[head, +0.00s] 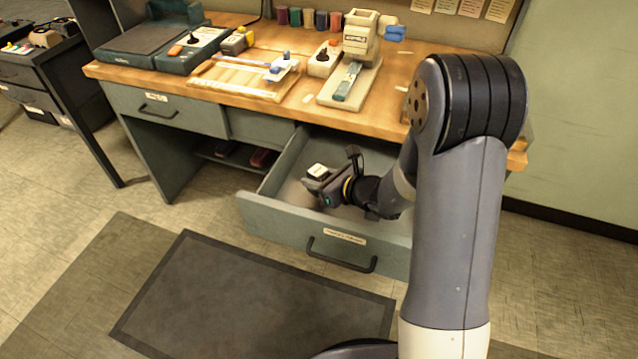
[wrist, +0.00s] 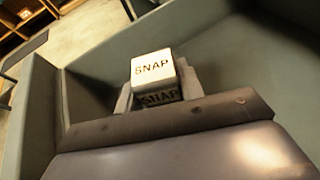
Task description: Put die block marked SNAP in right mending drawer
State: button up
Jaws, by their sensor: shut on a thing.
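The die block marked SNAP (wrist: 152,68) is a white block with dark letters on its face. In the wrist view it sits between the fingers of my gripper (wrist: 158,95), which is shut on it. The head view also shows the white block (head: 317,171) at the end of my gripper (head: 322,180). The right mending drawer (head: 290,213) is pulled open under the bench, with a dark handle and a label on its front. My gripper and the block are within the drawer's opening, between its walls. I cannot tell whether the block touches the drawer floor.
The wooden bench top (head: 240,95) above the drawer holds several tools and blocks. A shut drawer (head: 165,110) is at the left of the bench. A dark mat (head: 255,300) lies on the floor in front. A dark side cabinet (head: 50,85) stands at far left.

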jog(key=shift+f, duration=0.7)
jog(key=shift+f, duration=0.15)
jog(key=shift+f+b, duration=0.3)
jog(key=shift+b, duration=0.25)
jog(key=shift+f, duration=0.2)
jog(key=o, duration=1.1)
jog(key=shift+r, duration=0.1)
jog(key=shift+s+d+r+p, duration=0.1)
jog(key=shift+d+r+p, duration=0.05)
jog(key=shift+r+p, duration=0.65)
jog(key=v, duration=0.7)
jog(key=shift+s+f, duration=0.15)
jog(key=shift+f, duration=0.05)
